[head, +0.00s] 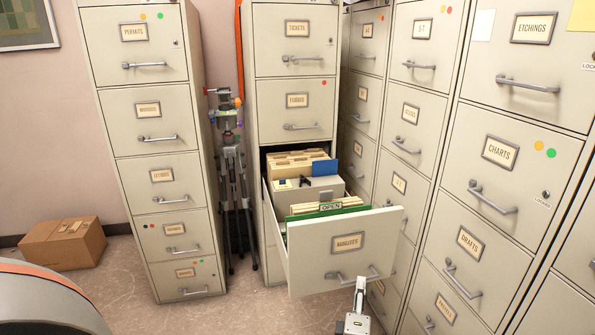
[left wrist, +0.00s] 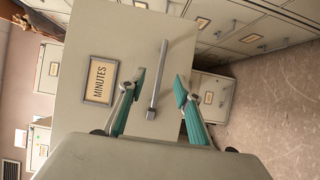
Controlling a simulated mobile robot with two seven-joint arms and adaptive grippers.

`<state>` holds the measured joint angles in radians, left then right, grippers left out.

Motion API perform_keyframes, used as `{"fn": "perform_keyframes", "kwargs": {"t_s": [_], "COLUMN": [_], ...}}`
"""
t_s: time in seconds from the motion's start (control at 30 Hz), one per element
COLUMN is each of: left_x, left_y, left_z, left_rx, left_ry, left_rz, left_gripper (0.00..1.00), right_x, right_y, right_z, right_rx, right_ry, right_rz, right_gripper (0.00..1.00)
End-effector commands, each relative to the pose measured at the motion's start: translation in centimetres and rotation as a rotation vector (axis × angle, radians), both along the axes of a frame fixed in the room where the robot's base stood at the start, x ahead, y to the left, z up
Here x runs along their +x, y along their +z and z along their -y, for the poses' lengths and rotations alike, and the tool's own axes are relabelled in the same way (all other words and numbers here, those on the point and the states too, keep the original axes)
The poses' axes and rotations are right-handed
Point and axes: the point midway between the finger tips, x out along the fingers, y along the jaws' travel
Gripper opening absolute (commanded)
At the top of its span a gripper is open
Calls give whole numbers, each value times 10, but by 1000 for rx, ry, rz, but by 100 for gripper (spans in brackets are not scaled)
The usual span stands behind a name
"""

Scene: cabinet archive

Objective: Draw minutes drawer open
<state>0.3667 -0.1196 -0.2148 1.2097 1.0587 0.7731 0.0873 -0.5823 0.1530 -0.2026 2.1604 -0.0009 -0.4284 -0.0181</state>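The minutes drawer (head: 345,252) is pulled well out of the middle cabinet in the head view, with folders and a grey box showing inside. Its front, with a framed MINUTES label (left wrist: 99,80), fills the middle of the left wrist view. Its bar handle (left wrist: 159,72) stands between the teal fingers of my left gripper (left wrist: 160,84). The fingers are open, one on each side of the handle, with gaps visible. In the head view my left gripper (head: 358,292) is just below and in front of the handle, its fingers hard to make out. My right gripper is not in view.
A cabinet row (head: 417,165) runs close along the right of the open drawer. Another cabinet (head: 160,148) stands left, with a tripod (head: 233,185) in the gap. A cardboard box (head: 63,243) lies on the floor at left. Floor before the left cabinet is clear.

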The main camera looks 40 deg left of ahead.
Motion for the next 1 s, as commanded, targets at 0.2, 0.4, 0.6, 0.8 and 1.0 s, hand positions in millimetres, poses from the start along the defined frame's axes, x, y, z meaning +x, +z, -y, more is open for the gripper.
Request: {"fn": "perform_keyframes", "kwargs": {"t_s": [0.2, 0.4, 0.6, 0.8, 1.0], "left_x": [-11, -21, -29, -32, -32], "left_y": [2, 1, 2, 0, 0], "left_z": [5, 9, 13, 14, 14], "left_rx": [-1, -2, -1, -1, -1], "left_ry": [-1, 0, -1, -1, -1], "left_rz": [1, 1, 2, 0, 0], "left_gripper": [33, 33, 33, 33, 33], "right_x": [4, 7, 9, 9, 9], "right_y": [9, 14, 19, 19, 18], "right_z": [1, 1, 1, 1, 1], "right_rx": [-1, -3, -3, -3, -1], "right_ry": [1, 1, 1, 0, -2], "right_rz": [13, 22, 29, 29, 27], "right_gripper": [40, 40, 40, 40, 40]}}
